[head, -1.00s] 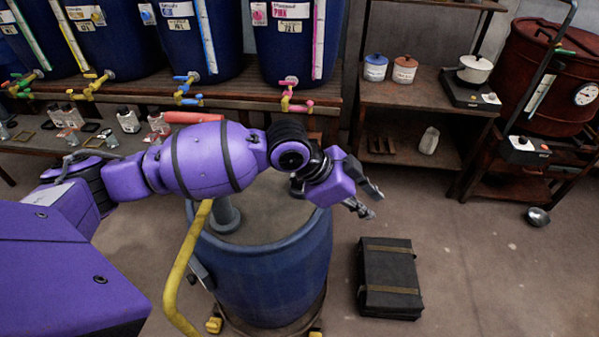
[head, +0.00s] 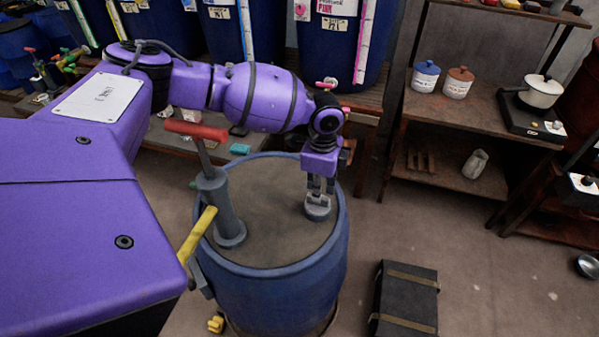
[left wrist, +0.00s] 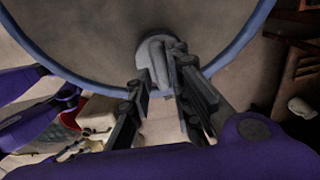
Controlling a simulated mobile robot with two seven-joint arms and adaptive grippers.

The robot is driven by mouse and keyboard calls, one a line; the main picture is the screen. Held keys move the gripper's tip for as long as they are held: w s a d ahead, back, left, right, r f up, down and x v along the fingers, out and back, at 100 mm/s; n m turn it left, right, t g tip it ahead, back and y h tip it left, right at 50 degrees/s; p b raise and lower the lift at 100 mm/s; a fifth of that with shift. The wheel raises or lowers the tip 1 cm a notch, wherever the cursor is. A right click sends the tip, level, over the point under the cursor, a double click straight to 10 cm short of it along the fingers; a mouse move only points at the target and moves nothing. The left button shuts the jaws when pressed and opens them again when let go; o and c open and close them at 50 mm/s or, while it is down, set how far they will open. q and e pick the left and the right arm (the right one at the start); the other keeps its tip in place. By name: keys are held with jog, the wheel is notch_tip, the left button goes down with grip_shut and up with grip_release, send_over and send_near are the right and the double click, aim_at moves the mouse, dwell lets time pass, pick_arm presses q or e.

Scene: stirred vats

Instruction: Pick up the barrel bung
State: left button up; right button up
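The barrel bung (head: 317,213) is a round grey plug with a raised grip, seated in the top of the blue barrel (head: 290,285) near its right side. In the left wrist view the bung (left wrist: 156,62) lies between and just beyond the fingertips. My left gripper (head: 319,195) points straight down over the bung. In the left wrist view its fingers (left wrist: 160,75) are apart, one on each side of the raised grip. I cannot tell whether they touch it. The fingers hide part of the bung in the head view. My right gripper is not in view.
A grey pump with a red handle (head: 196,131) stands on the barrel top, left of the bung. A yellow bar (head: 197,235) rises at the barrel's left. A black case (head: 405,300) lies on the floor to the right. A shelf with jars (head: 459,82) stands behind.

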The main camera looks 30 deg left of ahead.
pick_arm(q)
notch_tip(320, 180, down, 4)
jog(key=shift+r, duration=0.25)
jog(key=shift+c, duration=0.4)
grip_shut()
jog(key=shift+r, duration=0.15)
